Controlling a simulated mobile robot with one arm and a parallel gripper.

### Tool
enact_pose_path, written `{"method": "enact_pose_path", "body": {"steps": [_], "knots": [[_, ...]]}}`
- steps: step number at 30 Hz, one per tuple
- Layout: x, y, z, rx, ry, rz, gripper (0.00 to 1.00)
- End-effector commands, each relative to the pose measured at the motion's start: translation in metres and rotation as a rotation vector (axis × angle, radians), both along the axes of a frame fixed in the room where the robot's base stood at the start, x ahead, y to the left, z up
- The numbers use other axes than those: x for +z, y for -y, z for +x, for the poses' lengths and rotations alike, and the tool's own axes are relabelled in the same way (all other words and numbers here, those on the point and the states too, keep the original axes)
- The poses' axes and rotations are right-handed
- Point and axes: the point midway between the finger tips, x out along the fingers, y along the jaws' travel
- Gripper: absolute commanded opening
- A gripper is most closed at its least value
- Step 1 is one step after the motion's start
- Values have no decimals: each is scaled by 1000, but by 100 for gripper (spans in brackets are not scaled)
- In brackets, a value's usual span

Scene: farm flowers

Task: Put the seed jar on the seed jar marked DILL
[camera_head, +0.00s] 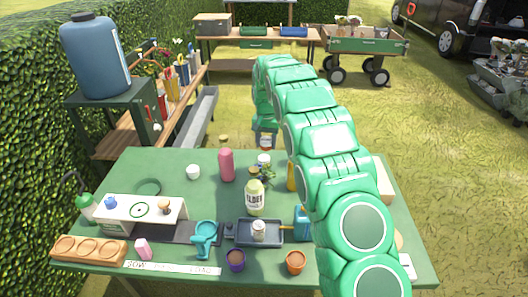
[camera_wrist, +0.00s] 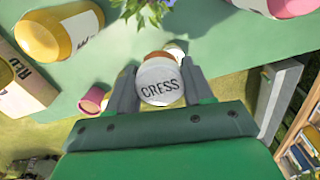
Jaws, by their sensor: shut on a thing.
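My gripper (camera_head: 265,132) is beyond the far edge of the green table (camera_head: 215,170), shut on a small seed jar (camera_head: 265,144). In the wrist view the jar (camera_wrist: 160,82) sits between both fingers, its white face reading CRESS, with an orange-brown band beside it. A small jar with a pale label (camera_head: 259,230) stands in the dark tray (camera_head: 240,242) at the table's front middle. Another small white-topped item (camera_head: 264,159) stands near the far edge below my gripper. I cannot read DILL on anything in either view.
An ELDER bottle (camera_head: 255,198), a pink bottle (camera_head: 226,165) and a small flower plant (camera_head: 264,174) stand mid-table. A teal scoop-like item (camera_head: 205,238), a blue can (camera_head: 303,222) and pots (camera_head: 295,262) are at the front. My arm hides much of the right side.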

Motion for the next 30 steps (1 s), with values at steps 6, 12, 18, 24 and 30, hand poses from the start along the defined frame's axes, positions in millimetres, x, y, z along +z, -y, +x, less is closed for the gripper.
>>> {"method": "enact_pose_path", "body": {"steps": [6,12,18,24,30], "knots": [[-19,-3,15,0,1,1,16],[-35,-6,28,-1,0,1,16],[-43,-8,36,0,2,1,16],[-46,-9,38,0,1,1,16],[-53,-10,43,0,0,1,16]]}}
